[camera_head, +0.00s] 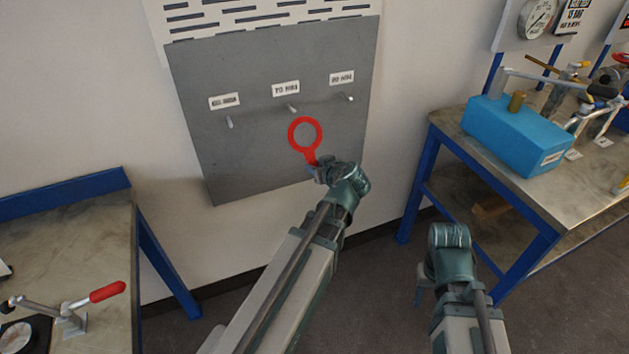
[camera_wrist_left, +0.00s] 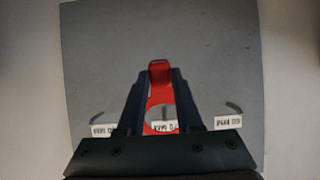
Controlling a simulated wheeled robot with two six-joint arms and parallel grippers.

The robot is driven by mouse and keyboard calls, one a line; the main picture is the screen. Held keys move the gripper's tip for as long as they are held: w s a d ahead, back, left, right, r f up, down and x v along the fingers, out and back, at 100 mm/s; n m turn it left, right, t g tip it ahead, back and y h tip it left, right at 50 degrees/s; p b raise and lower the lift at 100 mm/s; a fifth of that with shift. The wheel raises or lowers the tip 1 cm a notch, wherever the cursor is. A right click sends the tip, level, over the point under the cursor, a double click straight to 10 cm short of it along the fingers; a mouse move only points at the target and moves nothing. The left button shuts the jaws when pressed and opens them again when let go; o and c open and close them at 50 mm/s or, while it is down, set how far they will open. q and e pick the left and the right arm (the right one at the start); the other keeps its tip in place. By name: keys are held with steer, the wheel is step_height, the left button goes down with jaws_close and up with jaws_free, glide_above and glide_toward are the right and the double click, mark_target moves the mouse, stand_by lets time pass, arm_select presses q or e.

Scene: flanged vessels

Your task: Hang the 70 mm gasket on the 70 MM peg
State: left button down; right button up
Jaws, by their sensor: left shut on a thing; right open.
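The red gasket (camera_head: 318,122) is a flat ring with a tab. My left gripper (camera_head: 317,170) is shut on the tab and holds the ring upward in front of the grey peg board. In the left wrist view the gasket tab (camera_wrist_left: 160,74) sits between the left gripper's fingers (camera_wrist_left: 160,88). The 70 MM peg (camera_head: 292,107) sticks out under the middle label (camera_head: 286,88). In the head view the ring appears just below and right of this peg; the gap in depth cannot be told. My right gripper (camera_head: 421,290) is open, low at right, its fingers partly hidden.
The peg board (camera_head: 230,170) also carries a left peg (camera_head: 229,122) and a right peg (camera_head: 348,97), both bare. A workbench with a blue box (camera_head: 515,135) stands at right. A bench with a red-handled clamp (camera_head: 105,292) stands at left.

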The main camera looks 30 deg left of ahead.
arm_select(q)
steer(key=shift+w+a+t+y+b, duration=0.1)
steer(key=shift+a+t+y+b, duration=0.2)
steer(key=shift+t+b, duration=0.15)
steer(key=shift+r, duration=0.2)
steer(key=shift+a, duration=0.1)
arm_select(e)
steer(key=shift+f, duration=0.95)
arm_select(q)
steer(key=shift+w+a, duration=0.1)
steer(key=shift+w, duration=0.05)
steer(key=w+a+f+b, duration=0.1)
steer(key=w+a, duration=0.5)
steer(key=a, duration=0.2)
steer(key=shift+w+f+b, duration=0.35)
steer(key=shift+w, duration=0.05)
arm_select(e)
steer(key=shift+f, duration=0.8)
